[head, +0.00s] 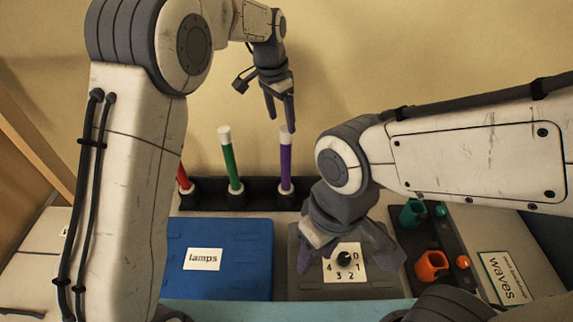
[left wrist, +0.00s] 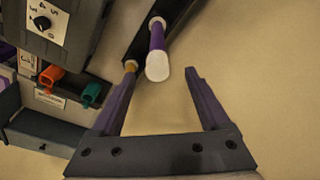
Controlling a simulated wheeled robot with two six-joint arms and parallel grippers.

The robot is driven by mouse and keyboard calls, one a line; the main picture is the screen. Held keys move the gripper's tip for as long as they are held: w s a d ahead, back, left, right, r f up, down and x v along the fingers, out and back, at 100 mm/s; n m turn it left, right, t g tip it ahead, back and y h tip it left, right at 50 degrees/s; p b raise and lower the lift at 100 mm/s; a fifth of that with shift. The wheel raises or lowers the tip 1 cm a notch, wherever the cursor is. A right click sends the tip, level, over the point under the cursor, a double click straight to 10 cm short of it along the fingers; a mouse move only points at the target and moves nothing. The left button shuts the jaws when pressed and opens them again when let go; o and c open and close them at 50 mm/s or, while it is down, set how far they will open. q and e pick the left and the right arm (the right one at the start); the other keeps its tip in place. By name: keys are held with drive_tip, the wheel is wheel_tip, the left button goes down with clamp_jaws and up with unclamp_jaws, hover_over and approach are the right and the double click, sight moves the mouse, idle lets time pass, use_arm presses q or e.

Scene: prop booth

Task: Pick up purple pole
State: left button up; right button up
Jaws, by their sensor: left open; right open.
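The purple pole (head: 286,164) stands upright with a white cap in a black rack (head: 262,197) against the back wall. My left gripper (head: 281,122) is open, just above and around the level of the pole's cap. In the left wrist view the purple pole (left wrist: 157,38) points its white cap toward the gap between the open fingers of my left gripper (left wrist: 160,70). The fingers are not closed on it. My right gripper (head: 345,262) is open and empty above the grey dial box (head: 305,290).
A green pole (head: 229,162) and a partly hidden red pole (head: 184,177) stand left of the purple one. A blue box (head: 222,245) labelled lamps lies in front. Orange (head: 431,264) and teal (head: 411,213) parts sit at the right, beside a waves sign (head: 504,279).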

sight(287, 140)
use_arm(q)
drive_tip(key=f, duration=0.3)
drive_tip(key=shift+w+d+f+p, duration=0.1)
drive_tip(key=shift+d+p, duration=0.15)
drive_tip(key=shift+p, duration=0.1)
drive_tip(key=f+p, duration=0.1)
drive_tip(key=f, duration=0.1)
drive_tip(key=d+f+p, duration=0.1)
drive_tip(key=f, duration=0.1)
drive_tip(key=shift+w+f+p, duration=0.2)
drive_tip(key=shift+f+p, duration=0.15)
drive_tip(key=shift+f, duration=0.35)
clamp_jaws()
drive_tip(key=shift+w, duration=0.1)
idle(0.3)
